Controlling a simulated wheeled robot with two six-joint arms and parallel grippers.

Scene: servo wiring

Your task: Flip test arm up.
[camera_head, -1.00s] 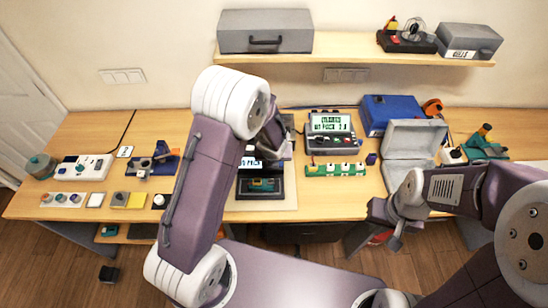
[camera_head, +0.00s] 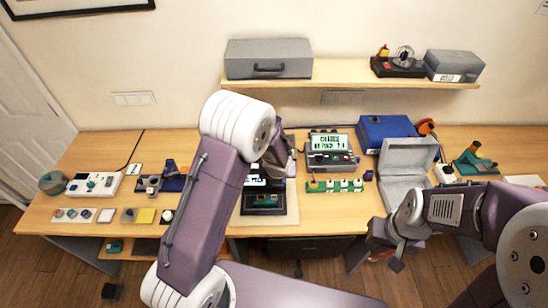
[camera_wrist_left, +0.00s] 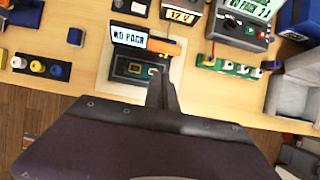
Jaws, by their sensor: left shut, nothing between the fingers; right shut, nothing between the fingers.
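In the head view the tester (camera_head: 264,203) stands on a pale mat, partly behind my left arm. My left gripper (camera_wrist_left: 161,88) is shut and empty, its fingertips close to the orange bar; I cannot tell whether they touch. My right gripper (camera_head: 388,250) is shut and empty near the table's front edge.
A charger (camera_head: 331,153) with a green screen stands right of the tester, behind a green terminal strip (camera_head: 335,186). An open grey case (camera_head: 405,180) lies further right. Switch boxes and small parts fill the left. A shelf (camera_head: 340,80) hangs above.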

